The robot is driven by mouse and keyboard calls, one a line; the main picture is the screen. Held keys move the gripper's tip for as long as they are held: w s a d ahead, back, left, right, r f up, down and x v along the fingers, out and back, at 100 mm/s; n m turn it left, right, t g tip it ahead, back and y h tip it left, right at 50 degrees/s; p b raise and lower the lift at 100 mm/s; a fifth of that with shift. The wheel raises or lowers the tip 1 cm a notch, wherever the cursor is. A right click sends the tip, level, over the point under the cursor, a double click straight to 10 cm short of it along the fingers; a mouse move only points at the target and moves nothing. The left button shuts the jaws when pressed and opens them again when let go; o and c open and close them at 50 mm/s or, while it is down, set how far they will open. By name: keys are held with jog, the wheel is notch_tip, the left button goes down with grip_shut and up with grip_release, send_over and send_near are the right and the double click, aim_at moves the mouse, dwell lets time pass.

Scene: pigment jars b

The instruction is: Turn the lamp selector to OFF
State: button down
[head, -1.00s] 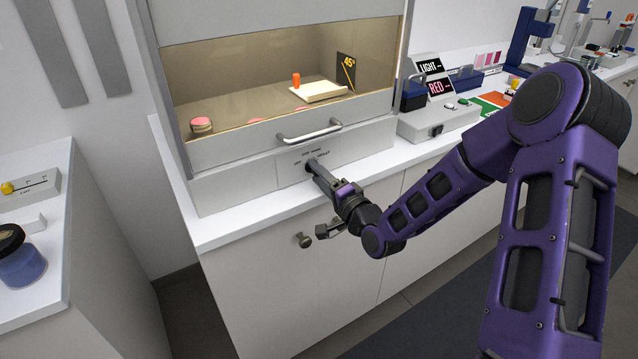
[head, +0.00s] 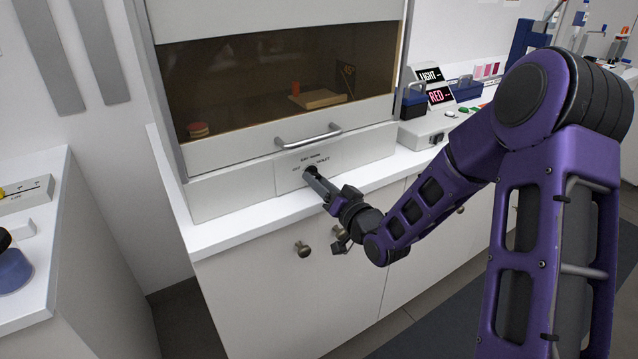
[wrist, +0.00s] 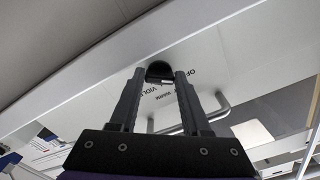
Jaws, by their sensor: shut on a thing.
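The lamp selector (wrist: 159,71) is a round black knob on the pale front panel (head: 350,151) below the cabinet's window. Labels around it include OFF and VIOLET; the small print is hard to read in the head view. My gripper (head: 312,171) reaches the knob from the front right. In the wrist view my gripper's two fingers (wrist: 160,76) stand on either side of the knob, shut on it. The fingers hide part of the knob in the head view. The cabinet window (head: 270,75) is dark inside.
A silver bar handle (head: 308,138) sits just above the selector. A round door knob (head: 303,249) is below the counter edge. A control box with LIGHT and RED signs (head: 430,128) stands to the right. The left counter (head: 45,230) is separate.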

jog(key=shift+n, duration=0.4)
jog(key=c, duration=0.6)
grip_release()
jog(key=shift+c, duration=0.2)
jog(key=shift+d, duration=0.1)
jog(key=p+v, duration=0.9)
jog(key=v, duration=0.8)
jog(key=shift+s+d, duration=0.1)
jog(key=shift+s, duration=0.05)
